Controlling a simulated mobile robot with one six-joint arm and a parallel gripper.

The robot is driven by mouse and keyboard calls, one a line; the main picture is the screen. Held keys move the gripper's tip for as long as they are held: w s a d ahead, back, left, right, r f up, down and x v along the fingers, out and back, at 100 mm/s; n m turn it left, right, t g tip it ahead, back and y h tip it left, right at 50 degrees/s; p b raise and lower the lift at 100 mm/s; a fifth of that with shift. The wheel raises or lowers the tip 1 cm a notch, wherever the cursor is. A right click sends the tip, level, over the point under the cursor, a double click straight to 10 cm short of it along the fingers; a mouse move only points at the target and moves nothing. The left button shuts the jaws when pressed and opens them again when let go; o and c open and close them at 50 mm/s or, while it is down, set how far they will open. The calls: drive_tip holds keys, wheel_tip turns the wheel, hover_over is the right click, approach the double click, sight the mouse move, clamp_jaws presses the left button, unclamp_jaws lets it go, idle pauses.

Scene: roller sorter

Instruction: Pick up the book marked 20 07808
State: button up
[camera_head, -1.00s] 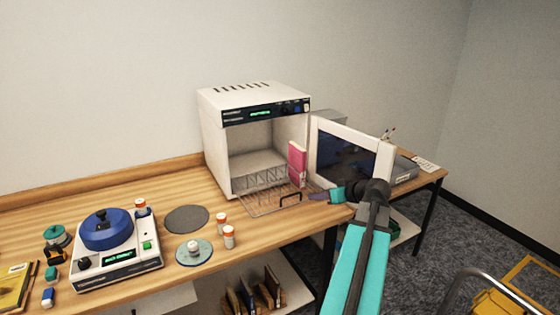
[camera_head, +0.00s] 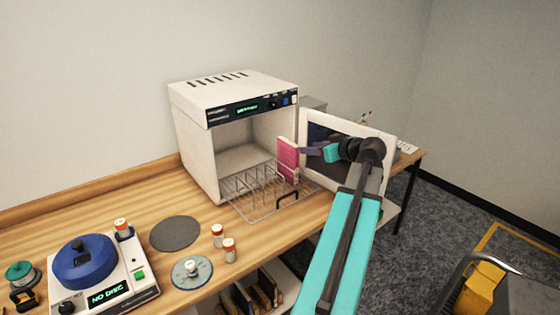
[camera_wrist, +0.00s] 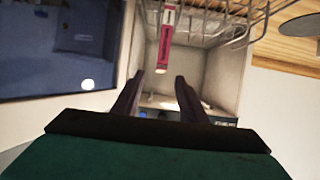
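A pink-red book (camera_head: 288,158) stands upright in the wire rack at the open front of the white oven-like cabinet (camera_head: 235,90). Its narrow spine (camera_wrist: 165,38) shows in the wrist view with a pale label too small to read. My gripper (camera_head: 302,151) is at the book's right side in the head view. In the wrist view my gripper (camera_wrist: 160,80) has its two dark fingers spread, with nothing held between them. The book's near end lies just beyond the fingertips, roughly in line with the gap; I cannot tell whether they touch.
The wire rack (camera_head: 258,190) extends onto the wooden bench. The cabinet's open door (camera_head: 318,178) stands close beside my arm on the right. A centrifuge-like device (camera_head: 105,268), orange-capped vials (camera_head: 229,249) and a grey disc (camera_head: 175,233) are at left. More books (camera_head: 262,287) sit on the shelf below.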

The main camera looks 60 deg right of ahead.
sight(297, 147)
drive_tip(key=shift+w+a, duration=0.1)
drive_tip(key=shift+w, duration=0.05)
drive_tip(key=shift+p+x, duration=1.3)
drive_tip(key=shift+x, duration=3.05)
drive_tip(key=shift+w, duration=0.1)
drive_tip(key=shift+p+x, duration=1.2)
drive_tip(key=shift+x, duration=0.25)
drive_tip(key=shift+p+x, duration=0.4)
drive_tip(key=shift+x, duration=0.7)
drive_tip(key=shift+c, duration=0.3)
clamp_jaws()
